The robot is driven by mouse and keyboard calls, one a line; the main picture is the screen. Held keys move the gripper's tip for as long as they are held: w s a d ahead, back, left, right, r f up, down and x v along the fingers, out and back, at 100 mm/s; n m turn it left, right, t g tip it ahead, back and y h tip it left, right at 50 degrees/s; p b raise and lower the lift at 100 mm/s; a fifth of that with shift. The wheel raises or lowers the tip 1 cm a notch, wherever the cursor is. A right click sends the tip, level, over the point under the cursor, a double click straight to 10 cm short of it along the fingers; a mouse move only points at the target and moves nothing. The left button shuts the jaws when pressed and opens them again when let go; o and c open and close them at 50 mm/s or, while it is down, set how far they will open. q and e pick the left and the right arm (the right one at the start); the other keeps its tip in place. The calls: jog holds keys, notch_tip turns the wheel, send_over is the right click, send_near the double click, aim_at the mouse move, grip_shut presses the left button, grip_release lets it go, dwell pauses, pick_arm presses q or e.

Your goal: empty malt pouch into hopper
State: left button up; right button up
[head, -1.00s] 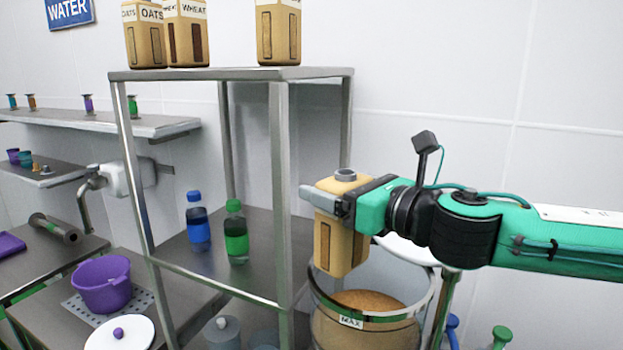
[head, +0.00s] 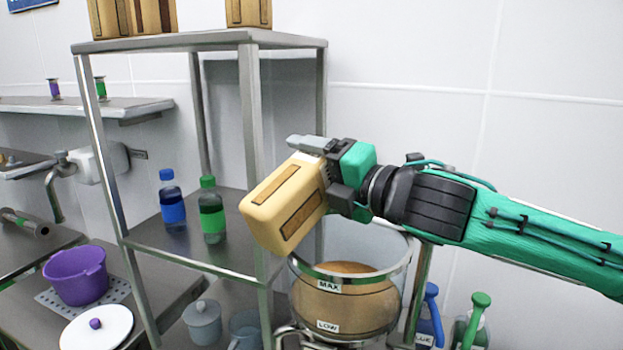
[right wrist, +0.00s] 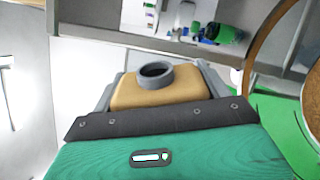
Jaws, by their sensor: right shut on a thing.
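The tan malt pouch (head: 272,215) is tilted in the air above and left of the hopper (head: 405,262), with brown panels showing. My right gripper (head: 322,165) is shut on it. The right wrist view shows the pouch (right wrist: 160,95) between the fingers, with its grey round neck (right wrist: 156,70) open. The neck is hidden in the head view. The hopper is a clear round container with MAX and LOW labels. Brown contents stand in it, with the top near the MAX label. No stream from the pouch is visible. My left gripper is not in view.
A metal shelf rack (head: 262,130) stands close to the pouch's left. It bears a blue bottle (head: 172,205) and a green bottle (head: 212,215), with pouches on top. Green (head: 473,320) and blue (head: 430,310) bottles stand right of the hopper. A purple pot (head: 75,275) is at left.

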aim_at(312, 193)
notch_tip(312, 193, down, 3)
jog(key=m+b, duration=0.4)
jog(key=shift+w+a+r+m+b, duration=0.1)
jog(key=shift+r+m+b, duration=0.1)
jog(key=shift+m+b, duration=0.15)
jog(key=shift+m, duration=0.85)
jog(key=m, duration=0.2)
jog(key=f+m, duration=0.1)
jog(key=m, duration=0.2)
jog(key=shift+f, duration=0.15)
dwell(0.8)
